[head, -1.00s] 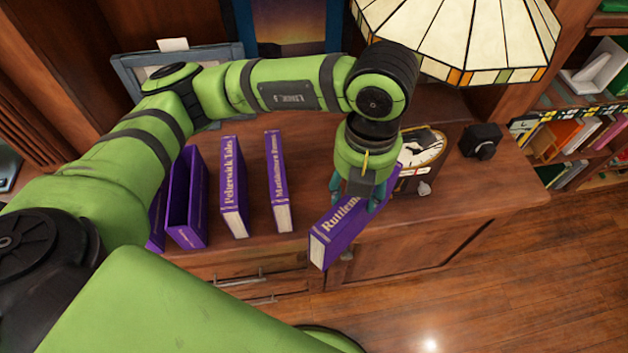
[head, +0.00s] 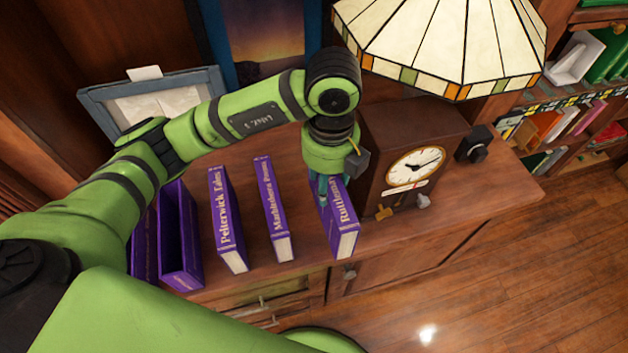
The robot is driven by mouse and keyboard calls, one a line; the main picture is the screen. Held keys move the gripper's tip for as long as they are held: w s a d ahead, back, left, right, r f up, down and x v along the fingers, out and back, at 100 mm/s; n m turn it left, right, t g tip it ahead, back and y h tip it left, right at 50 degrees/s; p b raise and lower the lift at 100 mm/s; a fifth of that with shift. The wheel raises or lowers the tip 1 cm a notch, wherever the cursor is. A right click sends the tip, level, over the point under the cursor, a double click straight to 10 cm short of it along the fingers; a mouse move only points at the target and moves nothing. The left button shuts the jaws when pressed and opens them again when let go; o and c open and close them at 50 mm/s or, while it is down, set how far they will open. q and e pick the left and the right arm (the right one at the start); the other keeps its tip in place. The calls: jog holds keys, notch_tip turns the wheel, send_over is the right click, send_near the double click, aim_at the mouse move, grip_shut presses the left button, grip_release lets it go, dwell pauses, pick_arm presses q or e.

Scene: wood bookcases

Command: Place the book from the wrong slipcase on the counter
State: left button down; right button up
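A purple book lettered "Ruttlem..." (head: 341,222) is upright at the counter's front, left of the clock. My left gripper (head: 325,187) comes down from above and is shut on its rear upper part. I cannot tell whether the book's base touches the counter (head: 420,238). Purple books "Pelterwick Tales" (head: 227,222) and "Marbinthorn Poems" (head: 273,212) stand upright to its left. An empty, open purple slipcase (head: 179,240) stands farther left, beside another purple case or book (head: 143,245) partly hidden by my arm. My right gripper is not in view.
A wooden clock (head: 400,140) stands close to the held book's right, under a stained-glass lamp (head: 440,50). A small black object (head: 474,143) is right of the clock. A framed picture (head: 160,98) leans behind. The counter's front right is clear.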

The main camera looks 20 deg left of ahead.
pick_arm(q)
jog(key=w+a+f, duration=0.1)
jog(key=f, duration=0.1)
jog(key=w+a+f+p, duration=0.1)
jog(key=f, duration=0.1)
jog(key=w+a+f+p, duration=0.1)
jog(key=f, duration=0.1)
jog(key=shift+w+a+f, duration=0.15)
jog(key=shift+w+a, duration=0.15)
jog(key=shift+w, duration=0.1)
jog(key=shift+f, duration=0.3)
jog(key=shift+f, duration=0.2)
jog(key=c, duration=0.5)
grip_release()
jog(key=shift+c, duration=0.2)
jog(key=shift+s, duration=0.1)
